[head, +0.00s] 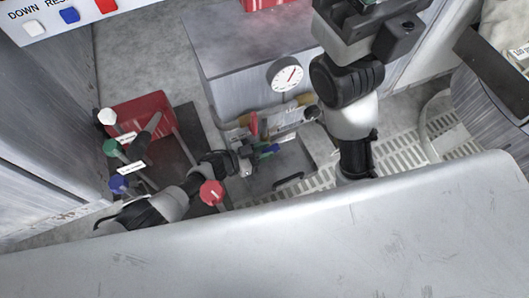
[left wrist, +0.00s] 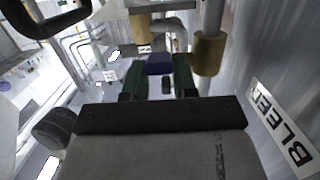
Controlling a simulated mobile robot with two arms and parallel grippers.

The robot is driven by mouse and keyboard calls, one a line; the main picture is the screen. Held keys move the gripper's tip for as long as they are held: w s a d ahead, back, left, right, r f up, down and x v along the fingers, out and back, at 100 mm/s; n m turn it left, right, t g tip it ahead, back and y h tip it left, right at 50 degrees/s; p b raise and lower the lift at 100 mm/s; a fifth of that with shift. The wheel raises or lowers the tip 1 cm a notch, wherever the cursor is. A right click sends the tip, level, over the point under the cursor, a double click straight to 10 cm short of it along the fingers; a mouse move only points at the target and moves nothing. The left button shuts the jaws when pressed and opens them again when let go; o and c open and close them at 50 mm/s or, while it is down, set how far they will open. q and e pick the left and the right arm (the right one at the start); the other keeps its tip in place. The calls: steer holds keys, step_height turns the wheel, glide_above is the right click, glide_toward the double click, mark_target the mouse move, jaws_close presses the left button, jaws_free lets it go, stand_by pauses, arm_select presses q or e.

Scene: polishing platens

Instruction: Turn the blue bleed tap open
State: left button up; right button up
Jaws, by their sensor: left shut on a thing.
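The blue bleed tap (head: 268,150) shows as a small blue handle at the front of the grey cabinet, below a red tap (head: 253,125). In the left wrist view the blue handle (left wrist: 159,62) sits between the two green fingertips of my left gripper (left wrist: 159,74). A white BLEED label (left wrist: 284,125) is on the wall to the right there. In the head view my left gripper (head: 254,153) reaches the tap from the left and is shut on it. The fingers hide part of the handle. My right arm stands at the upper right; its fingertips are out of view.
A round gauge (head: 287,75) is on the cabinet (head: 235,50). Levers with white, green and blue knobs stand by a red box (head: 150,110) at left. A red knob (head: 212,192) is close to my left forearm. Slatted grating (head: 395,150) lies at right.

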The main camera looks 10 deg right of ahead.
arm_select(q)
steer(key=o, duration=0.6)
steer(key=shift+o, duration=0.2)
